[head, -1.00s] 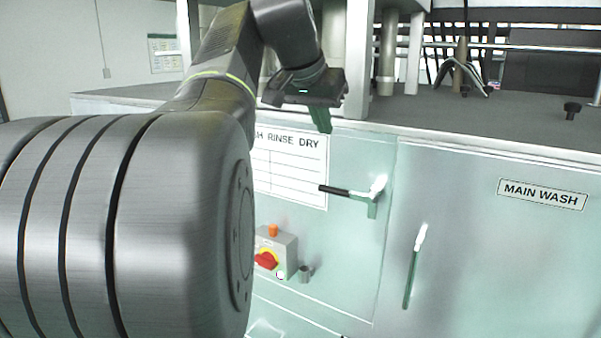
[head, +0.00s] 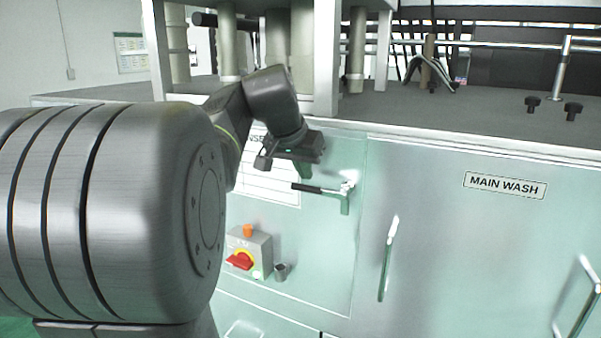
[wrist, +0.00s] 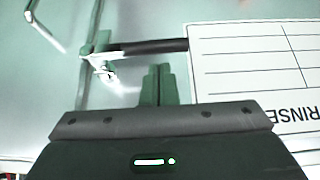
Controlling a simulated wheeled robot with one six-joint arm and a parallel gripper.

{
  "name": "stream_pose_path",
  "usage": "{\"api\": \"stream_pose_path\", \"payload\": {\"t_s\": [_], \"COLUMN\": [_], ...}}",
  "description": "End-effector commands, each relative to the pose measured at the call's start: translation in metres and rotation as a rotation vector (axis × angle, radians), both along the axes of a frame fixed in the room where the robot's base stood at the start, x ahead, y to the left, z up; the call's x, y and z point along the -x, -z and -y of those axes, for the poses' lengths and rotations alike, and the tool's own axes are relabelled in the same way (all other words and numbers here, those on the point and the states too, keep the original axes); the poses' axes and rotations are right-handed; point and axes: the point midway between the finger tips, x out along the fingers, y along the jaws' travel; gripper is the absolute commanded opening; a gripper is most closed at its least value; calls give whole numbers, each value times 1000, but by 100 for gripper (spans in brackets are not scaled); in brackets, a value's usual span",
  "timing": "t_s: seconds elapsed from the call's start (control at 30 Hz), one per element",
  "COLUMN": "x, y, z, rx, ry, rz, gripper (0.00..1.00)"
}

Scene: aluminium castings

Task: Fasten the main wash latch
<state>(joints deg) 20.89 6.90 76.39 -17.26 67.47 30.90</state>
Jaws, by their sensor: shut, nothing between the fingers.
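The latch has a black-gripped lever (head: 318,189) that lies roughly level, pointing left from a bright metal pivot bracket (head: 346,196) beside the seam of the main wash door (head: 450,240). In the wrist view the black lever (wrist: 150,47) runs across just beyond the fingertips, with its bracket (wrist: 100,55) at the left. My gripper (head: 306,171) is just above the lever in the head view. Its green fingers (wrist: 158,72) are together and empty. I cannot tell whether they touch the lever.
A white rinse and dry chart (head: 270,185) is fixed behind the lever's free end. The main wash label (head: 505,185) and a long door handle (head: 387,260) are to the right. Posts stand on the worktop above.

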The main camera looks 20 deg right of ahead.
Motion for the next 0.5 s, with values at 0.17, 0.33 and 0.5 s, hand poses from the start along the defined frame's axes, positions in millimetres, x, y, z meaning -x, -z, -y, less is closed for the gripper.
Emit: {"api": "stream_pose_path", "payload": {"t_s": [0.17,0.33,0.5], "x": [1,1,1], "y": [7,8,8], "z": [-1,-1,-1], "rx": [1,1,1], "ry": [-1,0,0], "rz": [0,1,-1], "gripper": [0,0,0]}}
